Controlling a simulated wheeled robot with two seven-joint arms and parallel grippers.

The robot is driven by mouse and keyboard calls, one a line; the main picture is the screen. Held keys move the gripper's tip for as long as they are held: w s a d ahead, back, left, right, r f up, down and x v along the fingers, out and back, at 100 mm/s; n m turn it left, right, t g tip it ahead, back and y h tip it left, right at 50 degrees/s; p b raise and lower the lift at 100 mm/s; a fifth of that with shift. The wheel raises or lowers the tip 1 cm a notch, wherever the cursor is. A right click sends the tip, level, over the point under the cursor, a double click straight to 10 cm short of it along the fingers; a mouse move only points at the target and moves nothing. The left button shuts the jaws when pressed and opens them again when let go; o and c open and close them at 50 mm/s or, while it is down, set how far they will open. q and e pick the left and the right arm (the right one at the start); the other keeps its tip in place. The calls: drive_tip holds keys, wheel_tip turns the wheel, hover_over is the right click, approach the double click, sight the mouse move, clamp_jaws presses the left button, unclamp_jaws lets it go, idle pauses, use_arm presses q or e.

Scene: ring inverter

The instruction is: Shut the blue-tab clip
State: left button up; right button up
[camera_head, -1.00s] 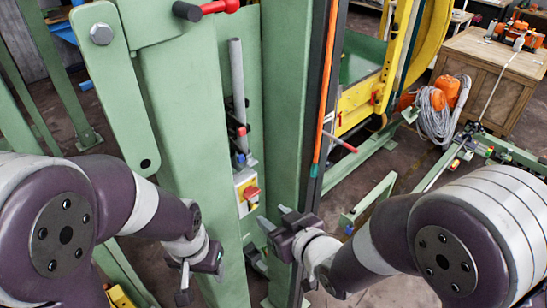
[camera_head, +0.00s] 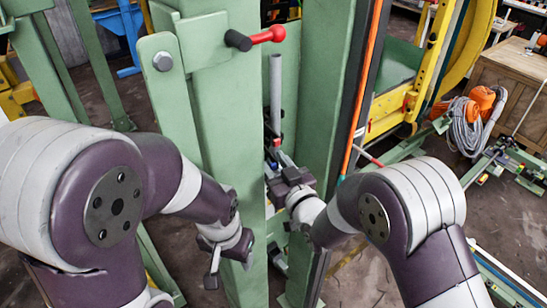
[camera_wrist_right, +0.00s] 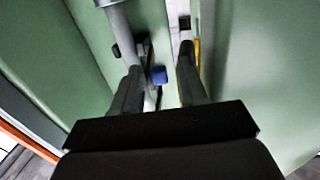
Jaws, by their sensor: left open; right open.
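The blue tab (camera_wrist_right: 158,75) of the clip shows in the right wrist view, beside a thin grey rod. It appears between the fingers of my right gripper (camera_wrist_right: 160,62), closer to the left finger; I cannot tell whether they touch. In the head view my right gripper (camera_head: 277,172) is open in front of the green recess, covering most of the clip area. A red tab (camera_head: 277,142) shows just above it on the grey pipe (camera_head: 276,95). My left gripper (camera_head: 229,267) is open and empty, hanging low in front of the green column.
Green columns (camera_head: 228,110) stand on both sides of the narrow recess. A red-knobbed lever (camera_head: 268,35) sticks out above. An orange cable (camera_head: 365,85) runs down the right column. A coiled grey hose (camera_head: 470,120) lies at the far right.

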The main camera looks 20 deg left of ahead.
drive_tip(key=shift+w+a, duration=0.1)
drive_tip(key=shift+a, duration=0.05)
clamp_jaws()
use_arm(q)
drive_tip(key=shift+s, duration=0.1)
